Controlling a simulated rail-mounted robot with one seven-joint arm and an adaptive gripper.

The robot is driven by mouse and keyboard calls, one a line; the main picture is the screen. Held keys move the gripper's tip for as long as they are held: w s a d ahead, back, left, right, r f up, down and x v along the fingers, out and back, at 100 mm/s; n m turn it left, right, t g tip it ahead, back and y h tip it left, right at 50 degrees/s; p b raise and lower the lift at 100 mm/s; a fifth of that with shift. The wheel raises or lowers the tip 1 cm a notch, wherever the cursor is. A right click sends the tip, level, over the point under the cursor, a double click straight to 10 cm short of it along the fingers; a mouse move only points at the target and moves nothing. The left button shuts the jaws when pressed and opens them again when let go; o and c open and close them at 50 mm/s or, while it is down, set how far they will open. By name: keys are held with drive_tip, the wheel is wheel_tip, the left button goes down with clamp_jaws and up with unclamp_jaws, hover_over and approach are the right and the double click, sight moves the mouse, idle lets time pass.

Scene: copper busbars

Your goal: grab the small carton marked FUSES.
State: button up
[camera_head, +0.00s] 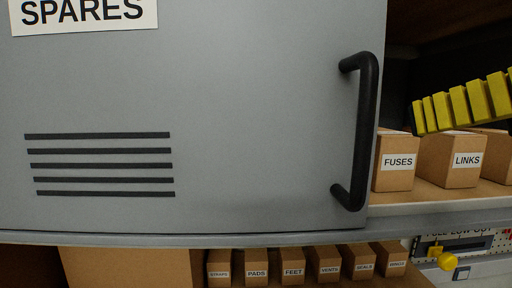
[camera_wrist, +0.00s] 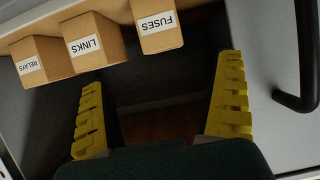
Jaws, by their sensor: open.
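The small carton marked FUSES (camera_head: 394,181) stands upright on the shelf (camera_head: 430,197), just right of the grey door's edge in the head view. In the wrist view the FUSES carton (camera_wrist: 158,41) appears upside down at the top, beyond the fingertips and between their lines. My gripper (camera_wrist: 161,72) has its two yellow fingers spread wide with nothing between them. In the head view a yellow finger of my gripper (camera_head: 418,117) shows above the FUSES and LINKS cartons, apart from the label faces.
The grey SPARES door (camera_head: 250,120) fills the left, its black handle (camera_head: 368,130) close beside the FUSES carton. The LINKS carton (camera_head: 450,178) stands to the right; the RELAYS carton (camera_wrist: 38,60) is beyond it. Several labelled cartons (camera_head: 292,268) sit on a lower shelf.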

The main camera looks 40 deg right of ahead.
sight(403, 137)
drive_tip(key=p+x, duration=0.2)
drive_tip(key=x, duration=0.6)
drive_tip(key=shift+w+d, duration=0.15)
drive_tip(key=shift+d, duration=0.05)
drive_tip(key=shift+w+d+f+p, duration=0.1)
drive_tip(key=shift+w+d+p, duration=0.35)
drive_tip(key=shift+w, duration=0.25)
drive_tip(key=p+x, duration=0.1)
drive_tip(key=x, duration=0.1)
drive_tip(key=shift+w+d+p, duration=0.2)
drive_tip(key=shift+w+p, duration=0.15)
drive_tip(key=shift+w, duration=0.05)
drive_tip(key=shift+w+d+f, duration=0.25)
drive_tip(key=shift+w+f, duration=0.05)
drive_tip(key=shift+r, duration=0.1)
drive_tip(key=c, duration=1.3)
